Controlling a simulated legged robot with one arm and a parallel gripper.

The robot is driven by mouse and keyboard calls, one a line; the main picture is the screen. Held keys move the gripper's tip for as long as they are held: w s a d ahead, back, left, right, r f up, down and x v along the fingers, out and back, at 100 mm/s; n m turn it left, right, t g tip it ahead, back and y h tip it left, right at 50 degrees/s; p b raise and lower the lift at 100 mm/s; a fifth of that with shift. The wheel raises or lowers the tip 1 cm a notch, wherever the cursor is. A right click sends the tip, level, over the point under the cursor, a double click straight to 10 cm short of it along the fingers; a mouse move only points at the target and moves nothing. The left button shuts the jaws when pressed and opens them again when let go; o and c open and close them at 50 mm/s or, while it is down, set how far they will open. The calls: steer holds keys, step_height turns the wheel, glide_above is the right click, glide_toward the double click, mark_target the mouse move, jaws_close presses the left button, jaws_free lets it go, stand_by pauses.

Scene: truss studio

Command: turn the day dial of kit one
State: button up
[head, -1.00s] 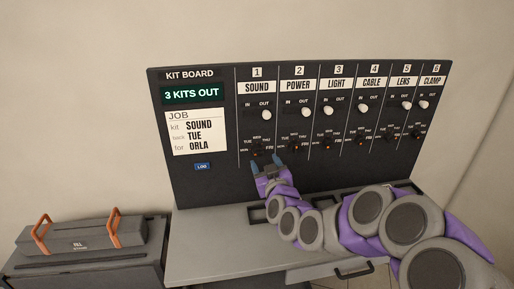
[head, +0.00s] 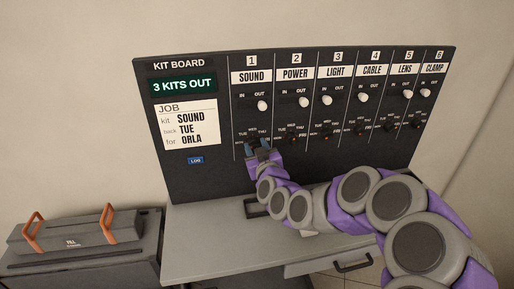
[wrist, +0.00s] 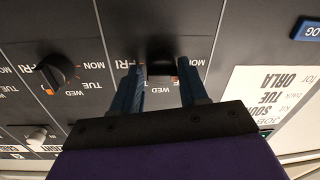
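The kit board (head: 215,185) stands upright behind the desk, with SOUND (head: 251,76) as column 1. The day dial of kit one is largely hidden by my gripper (head: 258,147) in the head view. In the wrist view, which is upside down, the dark dial (wrist: 162,58) sits between the two blue fingers of my gripper (wrist: 160,68). The fingers are apart, one on each side; I cannot tell whether they touch it. A bit of orange shows at the dial's edge, but its setting is not readable. The job card (head: 186,125) reads SOUND, TUE, ORLA.
The POWER dial (wrist: 57,70) is the neighbouring dial. The SOUND switch knob (head: 263,105) is on the OUT side above my gripper. The display (head: 183,85) reads 3 KITS OUT. A blue LOG button (head: 195,160) is lower left. A grey case (head: 75,238) with orange handles stands at left.

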steer(key=shift+a, duration=0.25)
steer(key=shift+c, duration=2.6)
steer(key=shift+d, duration=0.1)
steer(key=shift+m, duration=0.4)
steer(key=m+b, duration=0.1)
steer(key=m, duration=0.2)
steer(key=shift+f+m, duration=0.15)
steer(key=shift+m, duration=0.25)
steer(key=m+b, duration=0.1)
steer(key=m, duration=0.3)
steer(key=shift+b, duration=0.4)
steer(key=shift+m+h, duration=0.3)
